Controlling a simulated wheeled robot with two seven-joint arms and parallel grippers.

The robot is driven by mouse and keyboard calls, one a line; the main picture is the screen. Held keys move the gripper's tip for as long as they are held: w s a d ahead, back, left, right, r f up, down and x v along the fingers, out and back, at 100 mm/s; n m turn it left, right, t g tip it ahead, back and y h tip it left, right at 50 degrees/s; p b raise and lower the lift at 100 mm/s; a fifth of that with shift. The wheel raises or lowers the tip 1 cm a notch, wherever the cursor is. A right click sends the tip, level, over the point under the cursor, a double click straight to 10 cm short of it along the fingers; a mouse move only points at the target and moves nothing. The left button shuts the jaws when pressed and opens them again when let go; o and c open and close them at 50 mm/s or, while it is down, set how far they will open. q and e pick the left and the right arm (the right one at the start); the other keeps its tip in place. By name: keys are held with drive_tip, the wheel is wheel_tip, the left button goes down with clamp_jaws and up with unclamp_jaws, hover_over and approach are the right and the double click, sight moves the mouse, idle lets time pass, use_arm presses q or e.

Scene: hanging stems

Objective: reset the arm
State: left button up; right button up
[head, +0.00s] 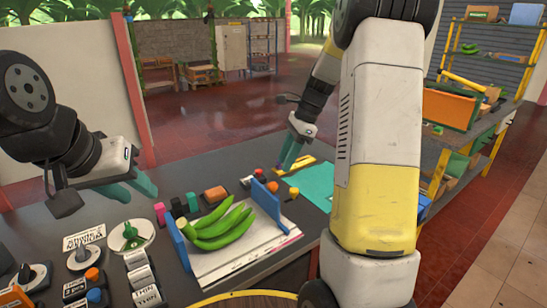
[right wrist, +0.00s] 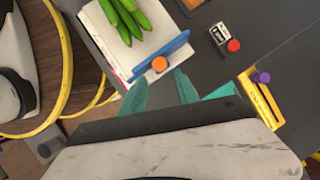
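My left gripper (head: 131,190) hangs at the left over the dark table (head: 180,180), with teal fingers pointing down and right; its fingers look apart and hold nothing that I can see. My right gripper (head: 293,152) is beyond the bananas, above the table near the teal mat. In the right wrist view its teal fingers (right wrist: 162,90) are spread apart with nothing between them. A bunch of green bananas (head: 220,224) lies on a white board between two blue side walls, apart from both grippers.
A control panel with a green dial (head: 130,235) and several buttons fills the table's left front. A yellow tool (head: 295,167) and a teal mat (head: 315,182) lie on the right. Shelves with crates (head: 450,106) stand at the right. Open floor lies behind the table.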

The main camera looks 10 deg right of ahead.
drive_tip(key=s+a+r+n+t, duration=0.1)
drive_tip(key=s+r+n+t, duration=0.1)
drive_tip(key=s+n, duration=0.4)
drive_tip(key=s+a+r+n+t+h, duration=0.1)
drive_tip(key=s+a+r+n+t, duration=0.1)
drive_tip(key=s+r+n, duration=0.3)
drive_tip(key=s+a+r+n+t+h, duration=0.1)
drive_tip(key=s+a+r+n+t, duration=0.1)
drive_tip(key=s+n, duration=0.5)
drive_tip(key=s+r, duration=0.1)
drive_tip(key=s, duration=0.4)
drive_tip(key=shift+a+r+n, duration=0.2)
drive_tip(key=shift+r+n, duration=0.1)
